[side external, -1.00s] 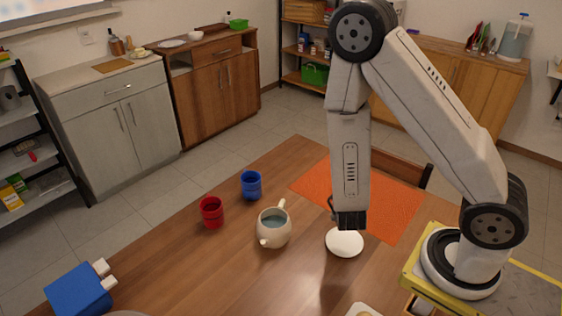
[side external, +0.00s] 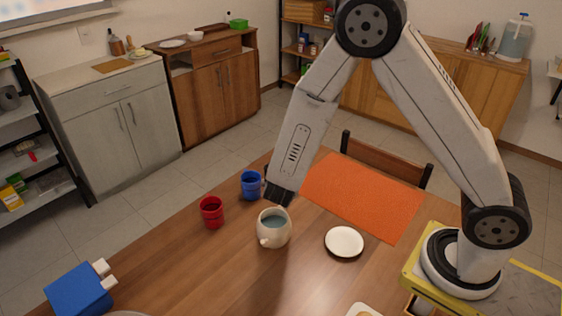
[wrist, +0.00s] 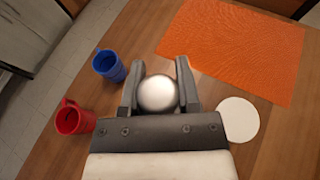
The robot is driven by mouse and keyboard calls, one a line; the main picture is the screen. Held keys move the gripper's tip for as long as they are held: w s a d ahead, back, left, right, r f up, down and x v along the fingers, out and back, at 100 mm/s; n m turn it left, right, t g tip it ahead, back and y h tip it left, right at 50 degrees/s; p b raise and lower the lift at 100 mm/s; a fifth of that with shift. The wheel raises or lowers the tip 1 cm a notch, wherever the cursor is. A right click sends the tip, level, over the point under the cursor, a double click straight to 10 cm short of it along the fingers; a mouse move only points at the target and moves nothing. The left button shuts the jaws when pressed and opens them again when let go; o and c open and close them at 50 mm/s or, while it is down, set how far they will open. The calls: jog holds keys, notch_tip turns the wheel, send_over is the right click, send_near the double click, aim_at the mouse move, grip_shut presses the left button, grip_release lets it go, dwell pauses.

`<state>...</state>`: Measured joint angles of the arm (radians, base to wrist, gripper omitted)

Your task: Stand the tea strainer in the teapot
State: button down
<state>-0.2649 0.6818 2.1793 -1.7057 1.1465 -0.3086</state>
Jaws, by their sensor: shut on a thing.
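My gripper (side external: 278,194) is tilted and shut on the tea strainer. In the wrist view a round silvery part of the strainer (wrist: 158,94) shows between the two fingers of my gripper (wrist: 161,63). In the side view the strainer cannot be made out. The cream teapot (side external: 268,238) stands upright and open on the table, with liquid inside. In the side view my gripper is just above and behind its rim; the exact gap cannot be told. The teapot cannot be seen in the wrist view.
A blue mug (side external: 251,187) and a red mug (side external: 211,213) stand left of the teapot. A white saucer (side external: 344,241) lies empty to its right, by an orange mat (side external: 362,198). A blue block-like object (side external: 78,291) is at the front left. Bare table (side external: 190,265) lies in front.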

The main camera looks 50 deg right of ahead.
jog(key=shift+w+a+r, duration=0.4)
jog(key=shift+w+a, duration=0.15)
jog(key=shift+w, duration=0.15)
jog(key=shift+w+a+r, duration=0.4)
jog(key=shift+w+a, duration=0.1)
jog(key=shift+w, duration=0.15)
jog(key=shift+f, duration=0.15)
jog(key=shift+f, duration=2.9)
jog(key=shift+c, duration=1.2)
grip_release()
jog(key=v, duration=0.7)
jog(key=shift+s+a+r, duration=0.2)
jog(key=shift+a+r, duration=0.05)
jog(key=shift+d, duration=0.1)
